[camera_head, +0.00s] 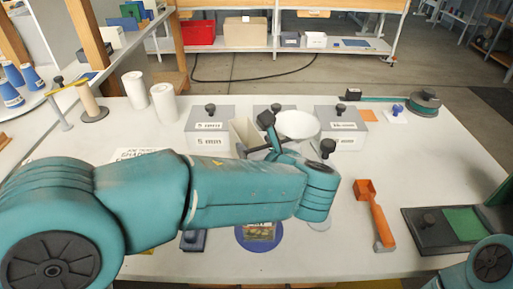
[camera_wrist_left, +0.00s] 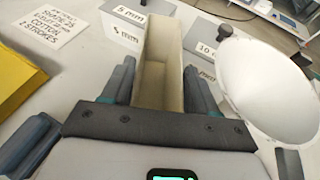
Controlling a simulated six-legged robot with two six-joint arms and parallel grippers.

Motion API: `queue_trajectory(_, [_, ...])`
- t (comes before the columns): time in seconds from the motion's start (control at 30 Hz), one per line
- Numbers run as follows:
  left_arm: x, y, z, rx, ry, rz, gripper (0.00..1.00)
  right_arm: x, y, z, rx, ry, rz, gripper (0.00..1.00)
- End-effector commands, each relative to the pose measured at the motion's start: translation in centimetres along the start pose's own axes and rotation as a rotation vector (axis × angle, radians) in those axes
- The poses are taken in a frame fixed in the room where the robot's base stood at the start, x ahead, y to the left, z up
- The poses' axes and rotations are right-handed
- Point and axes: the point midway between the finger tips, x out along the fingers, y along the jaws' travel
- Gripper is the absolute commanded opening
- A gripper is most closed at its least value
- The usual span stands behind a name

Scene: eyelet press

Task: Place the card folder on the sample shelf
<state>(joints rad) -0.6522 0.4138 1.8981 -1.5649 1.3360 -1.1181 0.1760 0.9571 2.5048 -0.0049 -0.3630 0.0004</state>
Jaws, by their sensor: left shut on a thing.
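My left gripper (camera_wrist_left: 160,100) is shut on a cream, open-topped folded piece (camera_wrist_left: 158,78), which looks like the card folder. Its two side walls stand up between the fingers, and it seems empty. In the head view the cream piece (camera_head: 241,136) is upright just beyond my left wrist, among the grey boxes. My left forearm hides part of it and the fingertips. I cannot tell whether it touches the table. A white shelf (camera_head: 130,42) at the upper left bears upright green and blue items; I see no label marking it as the sample shelf. My right gripper is not in view.
Grey lidded boxes (camera_head: 209,128) stand close around the held piece. A white round dish (camera_head: 297,124) is just right of it. White rolls (camera_head: 134,89) stand at the left. An orange tool (camera_head: 376,219) lies at the right.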

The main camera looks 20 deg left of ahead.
Motion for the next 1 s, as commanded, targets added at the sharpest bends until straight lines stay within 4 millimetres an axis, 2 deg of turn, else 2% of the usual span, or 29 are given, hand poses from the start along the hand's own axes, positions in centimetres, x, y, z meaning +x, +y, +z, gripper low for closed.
queue_trajectory(0.17, [-3.0,1.3,-1.3,0.005,0.000,-0.005,0.07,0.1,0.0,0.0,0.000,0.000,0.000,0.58])
queue_trajectory(0.2, [-3.4,1.3,-0.1,-0.004,-0.001,-0.003,0.07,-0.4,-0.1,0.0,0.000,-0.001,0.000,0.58])
queue_trajectory(0.6, [-6.6,1.2,7.9,-0.002,0.000,-0.002,0.07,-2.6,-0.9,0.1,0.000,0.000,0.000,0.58])
queue_trajectory(0.87, [-7.9,1.2,11.2,0.000,0.000,-0.001,0.07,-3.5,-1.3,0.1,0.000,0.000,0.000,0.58])
queue_trajectory(1.0, [-8.8,1.2,13.2,0.001,0.001,-0.001,0.07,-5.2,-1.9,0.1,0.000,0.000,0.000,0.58])
